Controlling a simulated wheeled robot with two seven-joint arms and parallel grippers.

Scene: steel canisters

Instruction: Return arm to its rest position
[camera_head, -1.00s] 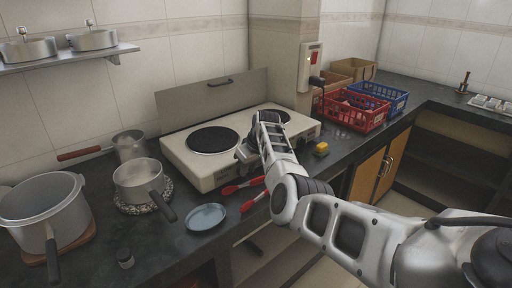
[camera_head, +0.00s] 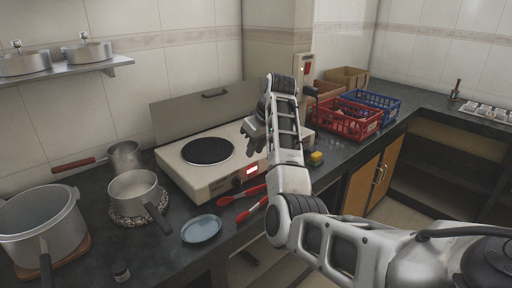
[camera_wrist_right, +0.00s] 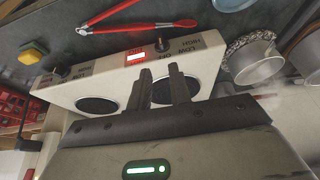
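My right arm comes in from the right in the head view. Its right gripper (camera_head: 251,130) hangs over the front right part of the white stove (camera_head: 193,173), apart from it. In the right wrist view the two dark fingers of the right gripper (camera_wrist_right: 159,70) stand with a gap between them and nothing in it. My left gripper is not in view.
Red-handled utensils (camera_head: 241,195) and a blue plate (camera_head: 201,229) lie near the counter's front edge. A yellow block (camera_head: 316,158) and a red basket (camera_head: 347,119) stand to the right. Pots (camera_head: 135,189) stand left. Steel canisters (camera_head: 88,52) sit on the wall shelf.

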